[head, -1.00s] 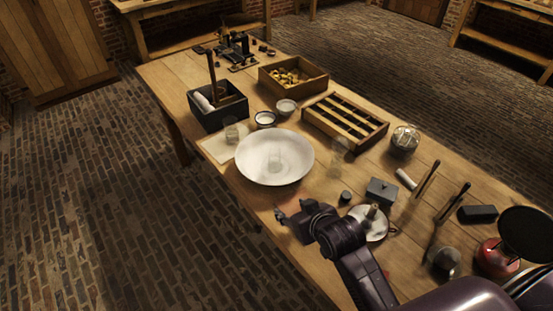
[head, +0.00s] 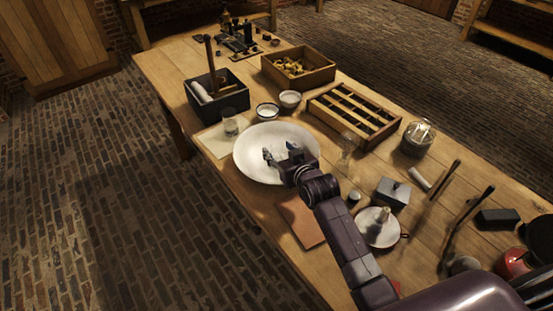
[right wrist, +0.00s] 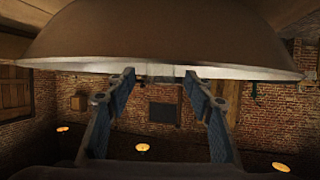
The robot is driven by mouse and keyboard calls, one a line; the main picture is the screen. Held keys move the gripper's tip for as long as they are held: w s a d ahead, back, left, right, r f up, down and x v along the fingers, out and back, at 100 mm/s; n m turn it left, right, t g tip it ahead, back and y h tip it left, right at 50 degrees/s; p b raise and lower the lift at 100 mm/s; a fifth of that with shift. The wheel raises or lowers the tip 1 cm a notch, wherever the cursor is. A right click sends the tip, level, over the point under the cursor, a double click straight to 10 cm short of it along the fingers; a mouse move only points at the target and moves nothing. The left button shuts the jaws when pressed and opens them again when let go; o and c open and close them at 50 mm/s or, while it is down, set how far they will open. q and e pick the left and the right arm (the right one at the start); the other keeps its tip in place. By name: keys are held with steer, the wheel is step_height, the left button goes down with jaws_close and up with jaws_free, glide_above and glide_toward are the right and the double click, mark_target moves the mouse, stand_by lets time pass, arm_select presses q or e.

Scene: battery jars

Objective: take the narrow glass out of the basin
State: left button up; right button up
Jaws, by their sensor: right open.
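The white basin (head: 246,142) stands on the wooden table, and its pale rim (right wrist: 80,68) crosses the top of the right wrist view. My right gripper (head: 280,152) is over the basin in the head view, with its fingers apart. In the right wrist view the open gripper (right wrist: 160,74) has its fingertips at the basin's rim. The narrow glass is hard to make out now; the gripper covers its place in the head view. A faint clear patch shows between the fingertips in the wrist view, but I cannot tell if it is the glass. My left gripper is not in view.
A short glass (head: 230,126) stands left of the basin, and a clear glass (head: 348,145) stands close to its right. Two small bowls (head: 268,111) (head: 290,99) are behind it. A grey box (head: 392,193) and a candleholder (head: 380,235) stand near my right arm.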

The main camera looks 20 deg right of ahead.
steer(key=shift+x, duration=1.3)
jaws_close()
